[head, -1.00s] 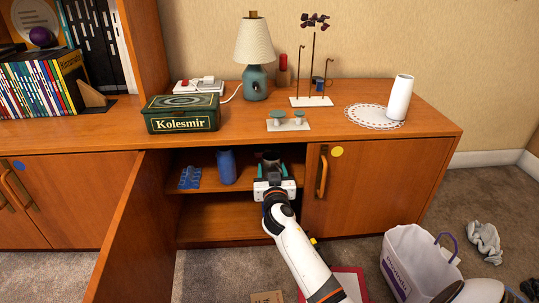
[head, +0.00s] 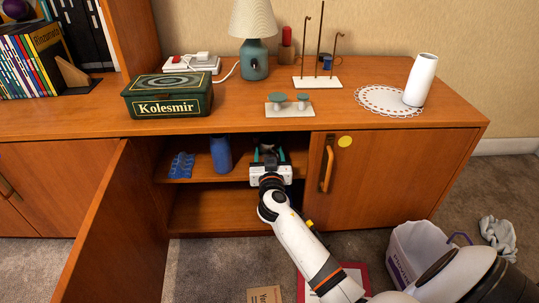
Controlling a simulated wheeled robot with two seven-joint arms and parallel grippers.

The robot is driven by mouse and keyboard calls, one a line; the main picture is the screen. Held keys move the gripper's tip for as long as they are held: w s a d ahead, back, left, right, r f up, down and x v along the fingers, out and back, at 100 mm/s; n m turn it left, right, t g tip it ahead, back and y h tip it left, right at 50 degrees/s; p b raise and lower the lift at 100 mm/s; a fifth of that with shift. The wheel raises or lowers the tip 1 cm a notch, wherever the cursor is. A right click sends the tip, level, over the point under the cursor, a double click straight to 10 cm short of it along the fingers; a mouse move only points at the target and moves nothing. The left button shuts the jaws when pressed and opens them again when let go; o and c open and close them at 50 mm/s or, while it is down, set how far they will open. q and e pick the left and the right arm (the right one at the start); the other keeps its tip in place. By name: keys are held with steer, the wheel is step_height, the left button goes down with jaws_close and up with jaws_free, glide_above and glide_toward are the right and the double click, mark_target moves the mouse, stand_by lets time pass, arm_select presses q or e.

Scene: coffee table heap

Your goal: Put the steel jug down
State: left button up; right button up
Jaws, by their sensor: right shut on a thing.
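My right gripper (head: 268,156) reaches into the open cabinet, just above its upper shelf (head: 228,176). Its two teal-tipped fingers are closed around a dark, shiny piece, the steel jug (head: 268,148). Most of the jug is hidden by the gripper and the shadow of the cabinet. I cannot tell whether its base touches the shelf. My left gripper is not in view.
A blue vase-like vessel (head: 221,155) and a blue flat item (head: 181,166) stand left of the gripper on the same shelf. The open door (head: 112,230) bounds the left side; the closed door (head: 390,175) is on the right. The lower compartment looks empty.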

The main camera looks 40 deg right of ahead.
steer(key=shift+f, duration=0.1)
steer(key=o, duration=1.1)
steer(key=shift+c, duration=0.2)
